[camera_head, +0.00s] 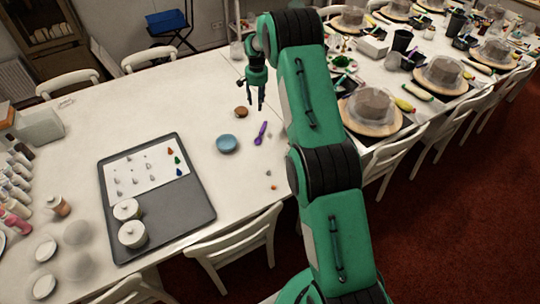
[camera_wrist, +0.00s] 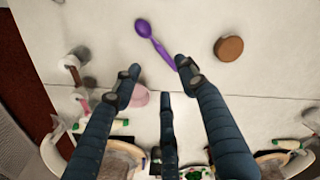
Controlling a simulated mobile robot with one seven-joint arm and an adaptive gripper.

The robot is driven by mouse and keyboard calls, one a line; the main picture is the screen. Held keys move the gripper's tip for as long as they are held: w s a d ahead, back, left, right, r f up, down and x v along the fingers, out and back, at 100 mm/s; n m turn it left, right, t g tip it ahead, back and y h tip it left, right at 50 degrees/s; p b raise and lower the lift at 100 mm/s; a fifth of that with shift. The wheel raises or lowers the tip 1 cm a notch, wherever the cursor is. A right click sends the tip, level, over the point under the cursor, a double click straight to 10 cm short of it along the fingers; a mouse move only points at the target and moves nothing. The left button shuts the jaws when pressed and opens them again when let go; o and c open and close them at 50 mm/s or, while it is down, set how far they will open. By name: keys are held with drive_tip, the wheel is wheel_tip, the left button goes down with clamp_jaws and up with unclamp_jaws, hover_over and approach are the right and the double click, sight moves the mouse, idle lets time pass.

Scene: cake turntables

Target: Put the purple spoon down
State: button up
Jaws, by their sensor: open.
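The purple spoon (camera_head: 260,133) lies on the white table, right of the blue round dish (camera_head: 227,144). In the wrist view the purple spoon (camera_wrist: 152,37) lies on the tabletop beyond the fingertips, its bowl at upper left and its handle end close in view to one fingertip. My gripper (camera_head: 256,103) is above the table, behind the spoon in the head view. In the wrist view my gripper (camera_wrist: 158,76) has its fingers spread, with nothing held between them.
A brown disc (camera_head: 241,112) lies close to the spoon; it also shows in the wrist view (camera_wrist: 229,48). A dark tray (camera_head: 180,212) with two white pots stands at left. Cakes on boards (camera_head: 370,127) fill the table at right. Bare tabletop (camera_head: 200,100) lies left of the disc.

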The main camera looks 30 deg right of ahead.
drive_tip(key=s+a+r+n+t, duration=0.1)
drive_tip(key=s+a+r, duration=0.35)
drive_tip(key=r, duration=0.45)
drive_tip(key=s+a+r+n, duration=0.1)
drive_tip(key=s+a+r, duration=0.4)
drive_tip(key=r, duration=0.5)
drive_tip(key=s+a+r+n+t, duration=0.1)
drive_tip(key=s+a+r, duration=0.4)
drive_tip(key=r, duration=0.4)
drive_tip(key=s+a+r+n+t, duration=0.1)
drive_tip(key=s+a+r, duration=0.3)
drive_tip(key=s, duration=0.6)
drive_tip(key=s+a+r+n, duration=0.1)
drive_tip(key=s+a+r, duration=0.3)
drive_tip(key=s, duration=0.5)
drive_tip(key=s+a+f+n+t, duration=0.1)
drive_tip(key=s+a, duration=0.1)
drive_tip(key=s, duration=1)
drive_tip(key=s+a+n+t, duration=0.1)
drive_tip(key=s+a+n, duration=0.1)
drive_tip(key=s, duration=1.1)
drive_tip(key=shift+a+f, duration=0.35)
drive_tip(key=shift+f+b, duration=1.4)
